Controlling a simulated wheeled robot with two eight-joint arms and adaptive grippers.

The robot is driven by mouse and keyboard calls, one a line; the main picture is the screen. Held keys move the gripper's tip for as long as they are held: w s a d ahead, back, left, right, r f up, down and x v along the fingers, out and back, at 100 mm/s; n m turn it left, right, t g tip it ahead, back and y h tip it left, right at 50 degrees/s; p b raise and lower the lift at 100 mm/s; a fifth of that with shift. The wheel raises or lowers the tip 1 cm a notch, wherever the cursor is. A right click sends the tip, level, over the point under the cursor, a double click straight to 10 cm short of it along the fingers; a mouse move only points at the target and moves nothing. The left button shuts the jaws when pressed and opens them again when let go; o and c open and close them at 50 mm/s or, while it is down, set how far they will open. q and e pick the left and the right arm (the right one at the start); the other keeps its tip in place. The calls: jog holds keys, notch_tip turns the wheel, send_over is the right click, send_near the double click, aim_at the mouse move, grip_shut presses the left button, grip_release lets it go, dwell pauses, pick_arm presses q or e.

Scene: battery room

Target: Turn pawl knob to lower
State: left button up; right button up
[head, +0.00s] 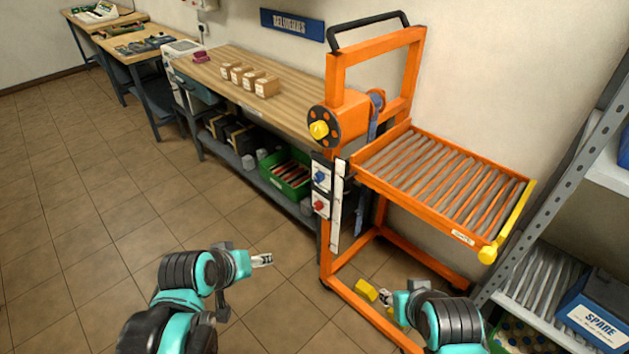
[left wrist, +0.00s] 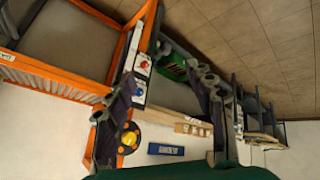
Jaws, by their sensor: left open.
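The orange lift cart (head: 338,245) stands right of centre with a roller platform (head: 450,175). Its left post carries a yellow knob (head: 319,129) on a black disc. Below it are a blue knob (head: 319,177) and a red knob (head: 319,204) on white plates; I cannot read which is the pawl knob. The left wrist view, turned over, shows the yellow knob (left wrist: 129,138), red knob (left wrist: 145,66) and blue knob (left wrist: 139,90). My left gripper (head: 262,260) is open and empty, left of the cart and apart from it. My right gripper (head: 386,298) is low by the cart's base, its jaws unclear.
A wooden bench (head: 225,75) with several small boxes runs along the wall behind; a green crate (head: 287,180) sits on its lower shelf. A grey metal rack (head: 560,165) with a blue SPARE box (head: 595,310) stands at right. Floor at left is clear.

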aim_at(317, 179)
pick_arm(q)
jog(key=w+d+n+t+h, duration=0.1)
jog(key=w+d+n+h, duration=0.25)
jog(key=w, duration=0.95)
jog(key=w+d+n+t+h, duration=0.1)
jog(key=w+d+n+h, duration=0.3)
jog(key=w, duration=0.9)
jog(key=w+d+f+n+t+h, duration=0.1)
jog(key=w+f+n, duration=0.2)
jog(key=w+f, duration=0.2)
jog(key=w+d+f+n+t+h+b, duration=0.1)
jog(key=w+d+f+n, duration=0.1)
jog(key=w, duration=0.4)
jog(key=w+d+f+n+t+h, duration=0.1)
jog(key=w+d+f+n, duration=0.1)
jog(key=w+f+n, duration=0.2)
jog(key=shift+w+d+f+n, duration=0.1)
jog(key=shift+w+f, duration=0.15)
jog(key=shift+f, duration=0.35)
jog(key=shift+w+a+f+n, duration=0.15)
jog(key=shift+w+f, duration=0.15)
jog(key=shift+f, duration=0.3)
jog(key=shift+w+d+f+n, duration=0.15)
jog(key=shift+w+f, duration=0.1)
jog(key=shift+f, duration=0.35)
jog(key=shift+w+d+r+b, duration=0.15)
jog(key=shift+w+d+b, duration=0.2)
jog(key=shift+w+d, duration=0.15)
jog(key=c, duration=1.2)
